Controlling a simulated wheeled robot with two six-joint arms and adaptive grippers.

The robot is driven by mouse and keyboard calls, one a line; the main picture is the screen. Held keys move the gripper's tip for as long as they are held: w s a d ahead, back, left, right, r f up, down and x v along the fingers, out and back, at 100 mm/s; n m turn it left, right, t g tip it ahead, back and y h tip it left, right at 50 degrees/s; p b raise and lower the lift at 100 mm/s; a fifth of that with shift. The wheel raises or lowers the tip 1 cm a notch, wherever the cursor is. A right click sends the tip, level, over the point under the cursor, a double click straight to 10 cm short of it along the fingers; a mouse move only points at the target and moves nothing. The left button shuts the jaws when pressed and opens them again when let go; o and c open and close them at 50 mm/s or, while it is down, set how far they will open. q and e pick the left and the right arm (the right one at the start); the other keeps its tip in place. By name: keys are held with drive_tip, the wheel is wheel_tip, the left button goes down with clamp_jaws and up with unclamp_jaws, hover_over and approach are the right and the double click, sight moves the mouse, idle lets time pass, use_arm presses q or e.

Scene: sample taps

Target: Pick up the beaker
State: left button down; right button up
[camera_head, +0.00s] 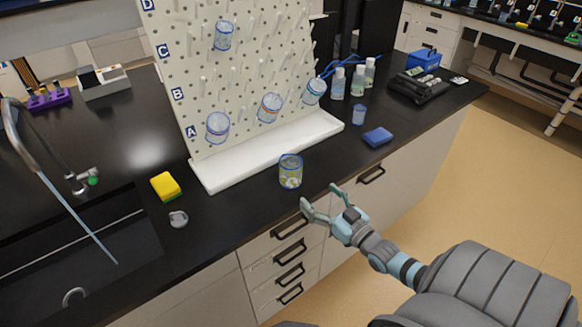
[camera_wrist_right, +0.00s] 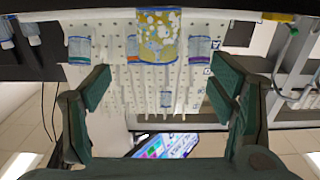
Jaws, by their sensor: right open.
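The beaker (camera_head: 290,171) stands upright on the black counter in front of the white drying rack. It is clear with a blue rim and holds something yellowish with pale spots. My right gripper (camera_head: 319,194) is open and empty, just in front of the beaker near the counter's front edge, and apart from it. In the right wrist view the beaker (camera_wrist_right: 158,36) shows at the top middle, beyond and between my open fingers (camera_wrist_right: 155,88). My left gripper is in neither view.
The white pegboard rack (camera_head: 240,80) stands behind with several beakers on its pegs. A yellow sponge (camera_head: 165,186) and a small grey object (camera_head: 178,219) lie left, beside the sink (camera_head: 75,255). A blue sponge (camera_head: 378,137), a small blue cup (camera_head: 358,115) and bottles (camera_head: 357,82) stand right.

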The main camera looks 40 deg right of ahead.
sight(297, 177)
drive_tip(key=w+b, duration=0.2)
drive_tip(key=w, duration=0.1)
drive_tip(key=w+b, duration=0.2)
drive_tip(key=w, duration=0.2)
drive_tip(key=w+b, duration=0.2)
drive_tip(key=w, duration=0.1)
drive_tip(key=shift+w+d+f, duration=0.15)
drive_tip(key=shift+d+f, duration=0.05)
drive_tip(key=shift+f, duration=0.15)
drive_tip(key=w, duration=0.3)
drive_tip(key=shift+w+d+r+p, duration=0.15)
drive_tip(key=shift+w+r+p, duration=0.1)
drive_tip(key=shift+r+p, duration=0.1)
drive_tip(key=shift+w+f, duration=0.2)
drive_tip(key=shift+w, duration=0.05)
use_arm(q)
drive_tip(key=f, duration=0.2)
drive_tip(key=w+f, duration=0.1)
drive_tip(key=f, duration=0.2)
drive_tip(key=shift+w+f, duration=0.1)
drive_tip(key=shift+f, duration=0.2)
use_arm(e)
drive_tip(key=shift+s, duration=0.1)
drive_tip(key=c, duration=1.2)
drive_tip(key=shift+o, duration=0.2)
drive_tip(key=shift+r, duration=0.1)
